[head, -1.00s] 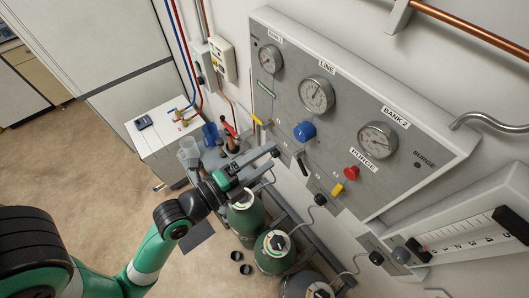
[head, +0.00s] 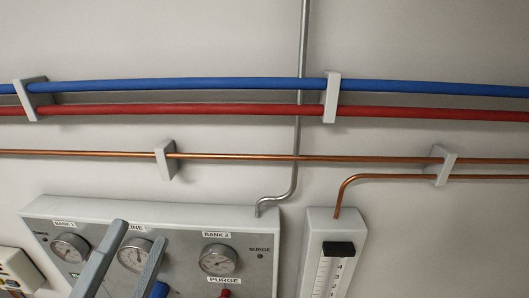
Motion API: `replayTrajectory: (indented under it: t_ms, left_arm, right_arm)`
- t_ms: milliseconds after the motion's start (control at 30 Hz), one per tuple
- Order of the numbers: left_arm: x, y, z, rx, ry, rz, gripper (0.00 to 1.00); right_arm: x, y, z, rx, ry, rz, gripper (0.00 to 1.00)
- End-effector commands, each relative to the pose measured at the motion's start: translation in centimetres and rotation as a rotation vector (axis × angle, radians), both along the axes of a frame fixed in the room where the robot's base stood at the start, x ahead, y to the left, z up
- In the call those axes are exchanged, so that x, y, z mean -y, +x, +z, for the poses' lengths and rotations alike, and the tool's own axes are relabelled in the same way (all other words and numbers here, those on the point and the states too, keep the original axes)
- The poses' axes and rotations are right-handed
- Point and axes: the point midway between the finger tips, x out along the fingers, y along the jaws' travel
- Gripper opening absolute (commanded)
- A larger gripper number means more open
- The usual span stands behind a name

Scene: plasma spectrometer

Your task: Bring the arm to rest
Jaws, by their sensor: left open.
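My left gripper (head: 133,258) shows at the lower left of the head view. Its two grey fingers point up and stand apart, with nothing seen between them. They overlap the gauge panel (head: 190,213) in the picture and hide part of its middle gauge (head: 134,254). I cannot tell how far they are from the panel. The rest of the left arm is below the picture's edge. My right gripper is not in view.
A blue pipe (head: 230,84), a red pipe (head: 230,109) and copper pipes (head: 230,156) run along the wall above. A flowmeter (head: 332,260) hangs right of the panel. A blue knob (head: 159,289) and red knob (head: 225,293) show at the bottom edge.

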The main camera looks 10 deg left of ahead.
Motion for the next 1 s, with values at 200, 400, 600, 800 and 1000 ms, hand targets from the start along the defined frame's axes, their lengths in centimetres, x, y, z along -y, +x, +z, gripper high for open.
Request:
replayTrajectory:
  t_ms: [200,400,600,800,1000]
  left_arm:
    - [3.1,-2.5,15.2,0.255,-0.428,-0.384,0.88]
    - [2.6,-2.8,18.5,0.234,-0.869,-0.717,0.88]
    - [2.4,-2.2,18.0,0.172,-1.150,-0.908,0.88]
    - [2.4,-2.2,17.9,0.164,-1.191,-0.940,0.88]
    - [2.4,-2.2,17.9,0.165,-1.188,-0.939,0.88]
  right_arm:
    - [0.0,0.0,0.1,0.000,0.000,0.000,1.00]
    - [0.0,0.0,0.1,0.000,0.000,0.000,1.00]
    - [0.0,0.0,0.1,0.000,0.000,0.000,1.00]
    - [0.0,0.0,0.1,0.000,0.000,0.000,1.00]
    - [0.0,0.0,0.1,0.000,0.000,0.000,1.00]
